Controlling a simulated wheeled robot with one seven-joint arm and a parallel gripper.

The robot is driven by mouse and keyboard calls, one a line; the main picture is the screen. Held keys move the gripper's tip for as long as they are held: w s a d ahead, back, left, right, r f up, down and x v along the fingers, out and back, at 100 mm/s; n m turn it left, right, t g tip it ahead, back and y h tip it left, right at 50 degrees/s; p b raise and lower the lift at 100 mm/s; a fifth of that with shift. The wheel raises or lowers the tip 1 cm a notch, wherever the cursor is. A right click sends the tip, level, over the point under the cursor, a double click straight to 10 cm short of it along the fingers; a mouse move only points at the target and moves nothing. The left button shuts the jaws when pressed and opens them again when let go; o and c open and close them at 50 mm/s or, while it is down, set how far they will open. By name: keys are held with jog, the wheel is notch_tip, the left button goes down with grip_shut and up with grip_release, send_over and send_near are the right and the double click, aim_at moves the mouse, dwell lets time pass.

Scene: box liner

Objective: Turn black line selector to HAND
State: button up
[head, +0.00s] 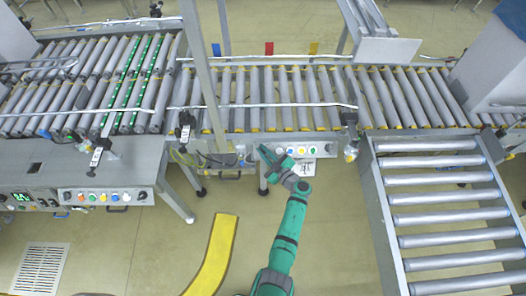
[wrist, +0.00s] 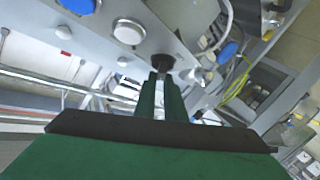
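The black line selector (wrist: 163,62) shows in the wrist view as a dark round knob on a pale control panel (wrist: 100,45). My gripper (wrist: 161,78) points straight at it, with its two green fingers close together and their tips at or just short of the knob. I cannot tell whether they touch or grip it. The knob's pointer and the HAND marking cannot be read. In the head view my gripper (head: 264,150) is at the left part of the small button panel (head: 325,150) below the conveyor, and the selector cannot be made out there.
White (wrist: 129,31) and blue (wrist: 80,5) buttons sit beside the selector. The roller conveyor (head: 240,95) runs above the panel, with another roller section (head: 440,180) at right. A second button panel (head: 105,196) is at left. A yellow floor strip (head: 212,255) lies on open floor.

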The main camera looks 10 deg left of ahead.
jog(key=o, duration=0.4)
jog(key=shift+s+d+f, duration=0.1)
jog(key=shift+d+f, duration=0.3)
jog(key=shift+f, duration=0.2)
jog(key=shift+a+r, duration=0.25)
jog(key=shift+r, duration=0.05)
jog(key=v, duration=1)
jog(key=shift+s+d+r, duration=0.1)
jog(key=shift+s+d, duration=0.1)
jog(key=shift+d, duration=0.05)
jog(key=s+d+r+m+t+h, duration=0.1)
jog(key=s+r+m+h, duration=0.3)
jog(key=s, duration=0.9)
jog(key=s+d+r+m+t+h, duration=0.2)
jog(key=s+r+m, duration=0.4)
jog(key=s+r, duration=0.4)
jog(key=s+d+r+m+t+h, duration=0.1)
jog(key=s+d+r+m+h, duration=0.2)
jog(key=s, duration=1.3)
jog(key=shift+s+d+r+m+h, duration=0.1)
jog(key=shift+r+m+h, duration=0.65)
jog(key=shift+r, duration=0.5)
jog(key=shift+s+d+r+m+h, duration=0.15)
jog(key=shift+r+m+h, duration=0.4)
jog(key=shift+r+h, duration=0.55)
